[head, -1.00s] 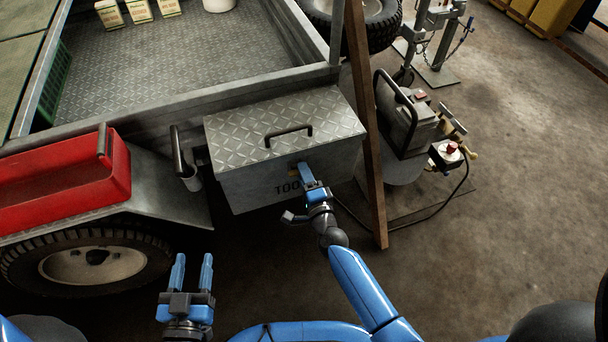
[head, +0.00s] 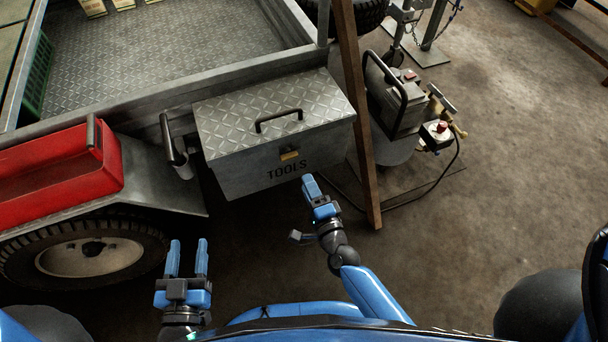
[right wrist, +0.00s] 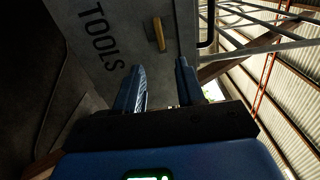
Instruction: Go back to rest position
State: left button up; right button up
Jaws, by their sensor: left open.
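My left gripper (head: 187,246) is open and empty in the lower left of the head view, its two blue fingers parallel. It is beside the trailer wheel and touches nothing. My right gripper (head: 308,181) is just in front of and below the metal toolbox (head: 235,172). In the right wrist view its two fingers (right wrist: 160,72) stand apart with nothing between them. The toolbox front marked TOOLS and its yellowish latch (right wrist: 159,34) lie beyond them. The latch (head: 290,155) also shows in the head view, below the shut lid.
A wooden post (head: 357,120) stands right of the toolbox. Beyond it is a machine with a black handle (head: 395,95) and a cable on the floor. A red bin (head: 60,180) and the trailer wheel (head: 85,256) are left. The floor at right is clear.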

jog(key=shift+s+d, duration=0.15)
jog(key=shift+s, duration=0.35)
dwell(0.3)
jog(key=s+d+r+n+h, duration=0.3)
jog(key=s+d+r+n, duration=0.2)
jog(key=s+d+n, duration=0.3)
jog(key=s+d+r+n+h, duration=0.3)
jog(key=s+d+r+n, duration=0.25)
jog(key=s+d, duration=0.4)
notch_tip(320, 180, up, 20)
jog(key=n+p, duration=0.1)
jog(key=p, duration=1.9)
jog(key=shift+a+f+t, duration=0.2)
jog(key=shift+a+t, duration=0.1)
jog(key=shift+a, duration=0.05)
